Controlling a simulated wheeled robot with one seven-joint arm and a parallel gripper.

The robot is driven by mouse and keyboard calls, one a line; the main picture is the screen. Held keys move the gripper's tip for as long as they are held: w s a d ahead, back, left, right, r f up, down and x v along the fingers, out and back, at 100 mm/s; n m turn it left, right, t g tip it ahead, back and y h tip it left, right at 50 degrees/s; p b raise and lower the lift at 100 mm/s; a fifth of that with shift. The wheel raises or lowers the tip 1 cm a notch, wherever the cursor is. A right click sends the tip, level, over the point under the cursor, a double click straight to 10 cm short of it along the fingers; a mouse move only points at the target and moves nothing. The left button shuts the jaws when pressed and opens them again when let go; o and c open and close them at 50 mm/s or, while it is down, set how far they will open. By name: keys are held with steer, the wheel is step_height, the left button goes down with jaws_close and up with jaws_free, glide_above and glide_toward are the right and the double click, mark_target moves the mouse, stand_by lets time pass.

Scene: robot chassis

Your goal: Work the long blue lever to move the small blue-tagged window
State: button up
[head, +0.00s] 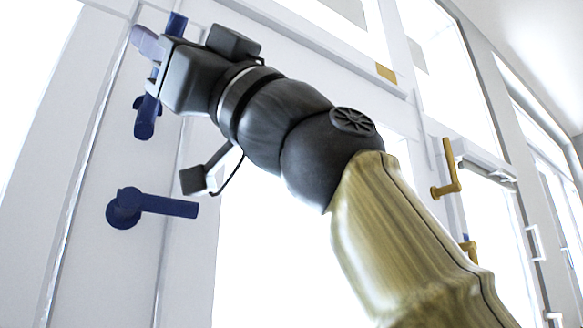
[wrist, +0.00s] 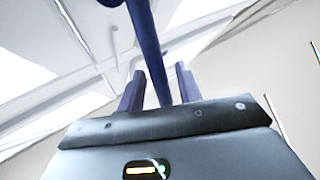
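The long blue lever (head: 146,118) runs steeply down the white frame at the upper left of the head view, and my gripper (head: 152,62) hides its middle part. In the wrist view the lever (wrist: 148,42) passes between the two fingers of my gripper (wrist: 160,80). Gaps show between the lever and the fingers, so the gripper looks open around it, not clamped.
A shorter blue handle (head: 150,205) sits on the frame below the lever. A yellow tag (head: 386,73) is on the frame at upper middle. A yellow handle (head: 449,170) is on the right, with another partly hidden below it. Bright glass panes surround them.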

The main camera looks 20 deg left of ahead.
steer(key=b+v, duration=1.3)
steer(key=v, duration=0.4)
steer(key=shift+c, duration=0.4)
